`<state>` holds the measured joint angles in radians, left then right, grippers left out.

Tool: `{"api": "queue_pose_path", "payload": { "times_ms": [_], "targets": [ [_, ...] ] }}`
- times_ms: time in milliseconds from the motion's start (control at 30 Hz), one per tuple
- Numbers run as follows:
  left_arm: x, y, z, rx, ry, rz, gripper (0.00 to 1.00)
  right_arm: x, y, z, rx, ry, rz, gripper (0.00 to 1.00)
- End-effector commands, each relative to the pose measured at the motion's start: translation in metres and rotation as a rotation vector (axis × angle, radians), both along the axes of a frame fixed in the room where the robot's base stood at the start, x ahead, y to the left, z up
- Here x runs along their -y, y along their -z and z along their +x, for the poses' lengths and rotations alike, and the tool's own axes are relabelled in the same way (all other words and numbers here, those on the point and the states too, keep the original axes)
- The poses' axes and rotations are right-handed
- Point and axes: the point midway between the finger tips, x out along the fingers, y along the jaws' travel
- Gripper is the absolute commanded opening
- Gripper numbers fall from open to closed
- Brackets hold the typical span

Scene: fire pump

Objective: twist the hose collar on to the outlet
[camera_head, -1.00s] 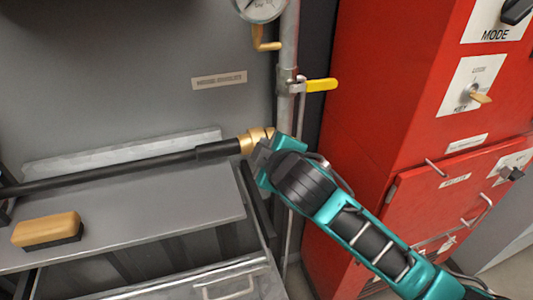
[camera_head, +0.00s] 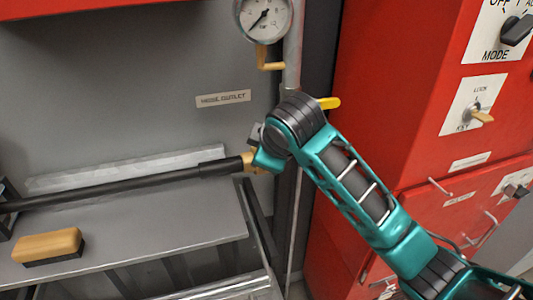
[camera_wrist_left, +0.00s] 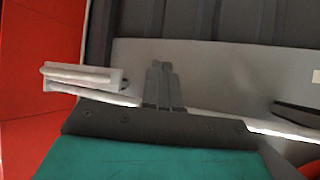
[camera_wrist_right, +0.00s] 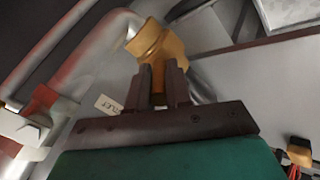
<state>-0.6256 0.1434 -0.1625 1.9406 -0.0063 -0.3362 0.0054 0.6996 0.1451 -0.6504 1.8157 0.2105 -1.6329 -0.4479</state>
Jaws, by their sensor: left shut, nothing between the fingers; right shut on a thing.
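The brass hose collar (camera_head: 248,161) sits at the end of the black hose (camera_head: 120,187), which runs in from the left above the shelf. My right gripper (camera_head: 257,155) is at the collar; its wrist hides much of the joint. In the right wrist view, the brass fitting (camera_wrist_right: 158,45) shows beyond my right gripper (camera_wrist_right: 163,80), with brass also between its fingers. I cannot tell where collar ends and outlet begins, or whether they are engaged. My left gripper (camera_wrist_left: 163,82) is shut and empty, away from the hose; it is outside the head view.
A vertical pipe (camera_head: 293,50) carries a gauge (camera_head: 264,17) and a yellow lever (camera_head: 329,103), partly behind my right arm. A red cabinet (camera_head: 385,110) stands close on the right. A brush (camera_head: 48,246) lies on the grey shelf (camera_head: 170,237). A pale handle (camera_wrist_left: 80,76) is near my left gripper.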

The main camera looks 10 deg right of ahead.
Motion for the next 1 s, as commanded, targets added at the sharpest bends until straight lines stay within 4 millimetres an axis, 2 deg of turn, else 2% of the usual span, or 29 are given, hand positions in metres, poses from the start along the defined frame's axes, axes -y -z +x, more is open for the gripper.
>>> {"api": "queue_pose_path", "payload": {
  "times_ms": [200, 233, 500, 800, 1000],
  "targets": [
    [0.0, 0.001, -0.001, -0.002, 0.0, 0.0, 0.0, 0.0, 0.001, 0.0, -0.002, 0.001, -0.001, 0.0],
    [0.0, 0.001, -0.001, -0.002, 0.0, 0.0, 0.0, 0.0, 0.001, 0.0, -0.001, 0.002, -0.001, 0.2],
    [0.0, 0.001, -0.001, -0.002, 0.0, -0.001, 0.0, 0.0, 0.001, 0.0, 0.0, 0.002, 0.0, 0.44],
    [0.0, 0.001, -0.001, -0.002, 0.0, -0.001, 0.0, 0.001, -0.002, -0.002, 0.002, 0.001, 0.0, 0.44],
    [0.0, 0.001, -0.001, -0.002, 0.0, -0.001, 0.0, 0.004, -0.026, -0.021, 0.006, 0.0, 0.002, 0.44]
  ]
}}
